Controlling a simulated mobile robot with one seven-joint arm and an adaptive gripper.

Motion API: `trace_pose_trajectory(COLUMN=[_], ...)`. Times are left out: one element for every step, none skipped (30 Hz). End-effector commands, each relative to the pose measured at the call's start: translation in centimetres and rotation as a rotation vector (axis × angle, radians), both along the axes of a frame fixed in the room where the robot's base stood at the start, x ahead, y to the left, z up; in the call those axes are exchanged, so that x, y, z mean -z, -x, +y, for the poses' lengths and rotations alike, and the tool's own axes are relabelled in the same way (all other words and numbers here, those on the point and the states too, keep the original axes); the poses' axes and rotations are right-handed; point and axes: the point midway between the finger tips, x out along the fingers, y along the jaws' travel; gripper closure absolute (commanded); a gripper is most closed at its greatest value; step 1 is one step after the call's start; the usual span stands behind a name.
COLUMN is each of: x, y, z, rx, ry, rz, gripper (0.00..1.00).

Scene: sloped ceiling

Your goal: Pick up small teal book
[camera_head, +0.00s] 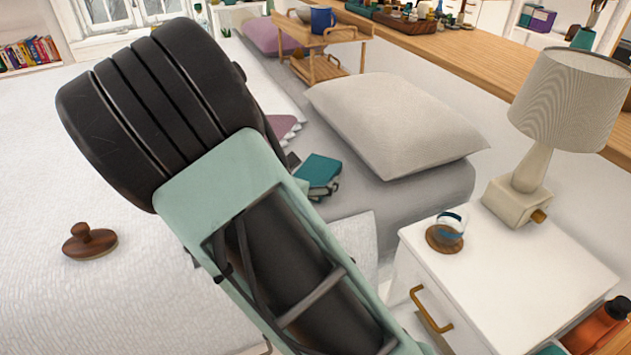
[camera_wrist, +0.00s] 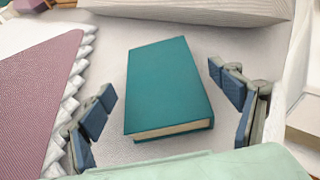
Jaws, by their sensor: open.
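The small teal book (camera_head: 319,172) lies on the bed beside the grey-white pillow, partly hidden behind my arm in the head view. In the wrist view the teal book (camera_wrist: 167,88) lies flat, its page edge facing me. My gripper (camera_wrist: 172,115) is open, with its blue-padded fingers on either side of the book. Neither finger visibly touches it. In the head view the fingers are mostly hidden behind my arm.
A pillow (camera_head: 395,122) lies right behind the book. A mauve fringed cloth (camera_wrist: 38,95) lies to its left. A white nightstand (camera_head: 500,290) with a lamp (camera_head: 545,130) and a glass jar (camera_head: 447,230) stands at right. A wooden knobbed object (camera_head: 89,242) lies on the bed.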

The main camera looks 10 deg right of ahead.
Motion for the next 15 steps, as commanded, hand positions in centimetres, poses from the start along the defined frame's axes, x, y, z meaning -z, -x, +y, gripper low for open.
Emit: trace_pose_trajectory(x=[0.36,0.38,0.37,0.36,0.34,0.31,0.29,0.28,0.27,0.28,0.28,0.28,0.29,0.28,0.28], y=[-0.36,-0.50,-0.64,-0.70,-0.74,-0.75,-0.74,-0.73,-0.73,-0.72,-0.71,-0.71,-0.71,-0.70,-0.70], z=[-0.39,-0.51,-0.60,-0.63,-0.63,-0.63,-0.62,-0.62,-0.61,-0.62,-0.61,-0.61,-0.61,-0.60,-0.60], rx=[0.002,0.002,0.001,0.001,0.000,0.000,0.000,0.000,0.000,0.000,0.000,0.000,0.000,0.000,0.000], ry=[0.000,0.000,0.000,0.000,0.000,-0.001,-0.001,-0.001,-0.001,-0.001,-0.001,-0.001,-0.001,-0.001,-0.001], rz=[0.000,-0.001,-0.001,-0.001,-0.001,-0.001,-0.001,-0.001,-0.001,-0.001,-0.001,-0.001,-0.001,-0.001,-0.001], gripper=[0.16,0.16,0.16,0.16,0.16,0.16,0.16,0.16,0.16,0.16,0.19,0.24,0.27,0.30,0.35])
